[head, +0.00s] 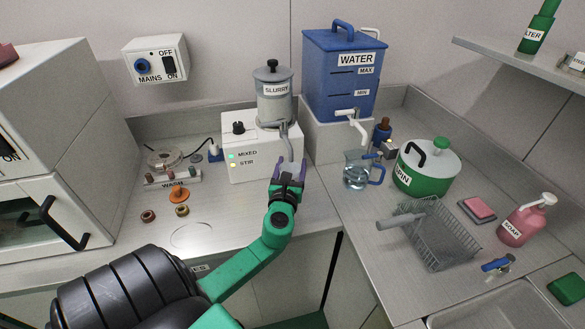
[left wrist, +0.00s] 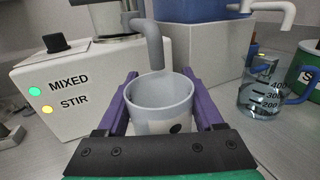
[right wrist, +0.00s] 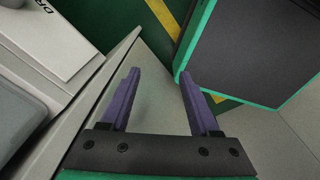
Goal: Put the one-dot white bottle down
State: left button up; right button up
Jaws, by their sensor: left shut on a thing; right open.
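The one-dot white bottle (left wrist: 160,97) is open-topped and upright between the purple fingers of my left gripper (left wrist: 160,85) in the left wrist view. One black dot shows low on its label; no liquid is visible inside. The slurry spout (left wrist: 150,45) hangs at or just above its far rim; I cannot tell if they touch. In the head view my left gripper (head: 289,170) is in front of the white slurry machine (head: 258,160), and the bottle is largely hidden there. My right gripper (right wrist: 158,80) is open and empty in the right wrist view.
A glass beaker (head: 356,172) stands right of my left gripper, under the blue water tank (head: 342,90). A wire basket (head: 440,235) and a green pot (head: 422,185) are further right. The bench left of my gripper has a marked circle (head: 190,235) and free room.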

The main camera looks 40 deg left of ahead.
aim_at(292, 171)
pick_arm(q)
jog(key=shift+w+a, duration=0.35)
jog(key=shift+w, duration=0.2)
jog(key=shift+w+a+f, duration=0.15)
jog(key=shift+w, duration=0.05)
notch_tip(292, 171, down, 3)
jog(key=shift+f+b, duration=0.1)
jog(key=shift+b, duration=0.45)
jog(key=shift+f, duration=0.2)
jog(key=o, duration=1.4)
